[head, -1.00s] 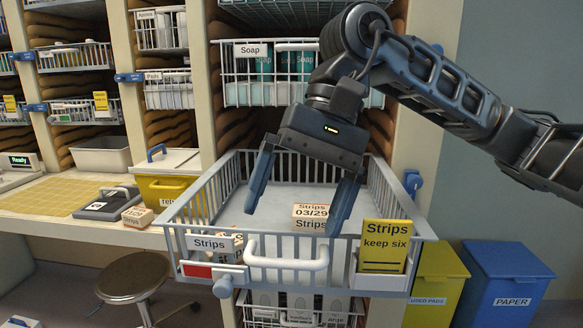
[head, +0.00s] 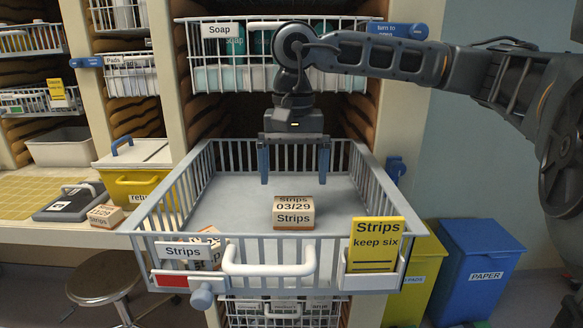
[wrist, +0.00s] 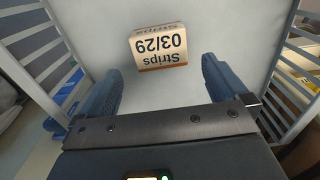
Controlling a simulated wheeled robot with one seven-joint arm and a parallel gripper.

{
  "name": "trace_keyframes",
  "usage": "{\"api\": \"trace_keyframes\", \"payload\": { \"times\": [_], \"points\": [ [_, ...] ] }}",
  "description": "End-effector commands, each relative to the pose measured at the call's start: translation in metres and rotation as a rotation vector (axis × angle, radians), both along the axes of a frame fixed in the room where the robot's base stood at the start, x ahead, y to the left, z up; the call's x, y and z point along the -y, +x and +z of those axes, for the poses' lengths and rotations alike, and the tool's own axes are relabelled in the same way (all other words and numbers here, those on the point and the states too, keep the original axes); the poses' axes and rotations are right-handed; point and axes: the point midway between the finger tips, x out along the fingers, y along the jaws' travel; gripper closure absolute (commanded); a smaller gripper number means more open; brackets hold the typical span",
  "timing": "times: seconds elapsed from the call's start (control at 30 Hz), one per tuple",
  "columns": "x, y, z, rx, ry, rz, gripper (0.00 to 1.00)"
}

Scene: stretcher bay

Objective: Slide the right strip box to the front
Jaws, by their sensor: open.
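The right strip box (head: 293,213), white and tan with "Strips 03/29" on it, sits upright on the floor of the pulled-out wire basket (head: 240,205), near its middle. It also shows in the wrist view (wrist: 159,47), just beyond the fingertips and between their lines. My gripper (head: 294,182) points down above the basket, behind the box as seen from the head. Its two blue fingers are apart with nothing between them, and they appear clear of the box. Another strip box (head: 207,240) is at the front left of the basket, partly hidden behind the "Strips" label.
The basket's front has a white handle (head: 268,258), a red tag and a yellow "keep six" card (head: 374,245). A soap basket (head: 230,60) is above, behind my arm. A third strip box (head: 105,216) is on the left counter. The basket floor around the box is bare.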

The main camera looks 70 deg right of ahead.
Motion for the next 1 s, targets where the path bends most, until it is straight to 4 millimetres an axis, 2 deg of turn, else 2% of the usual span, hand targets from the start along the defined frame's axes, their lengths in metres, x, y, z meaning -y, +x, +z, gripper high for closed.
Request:
{"api": "trace_keyframes", "payload": {
  "times": [0.6, 1.0],
  "points": [
    [-0.001, 0.0, -0.071, 0.001, 0.003, 0.001, 0.0],
    [-0.001, 0.0, -0.077, 0.0, 0.001, 0.001, 0.01]
  ]
}}
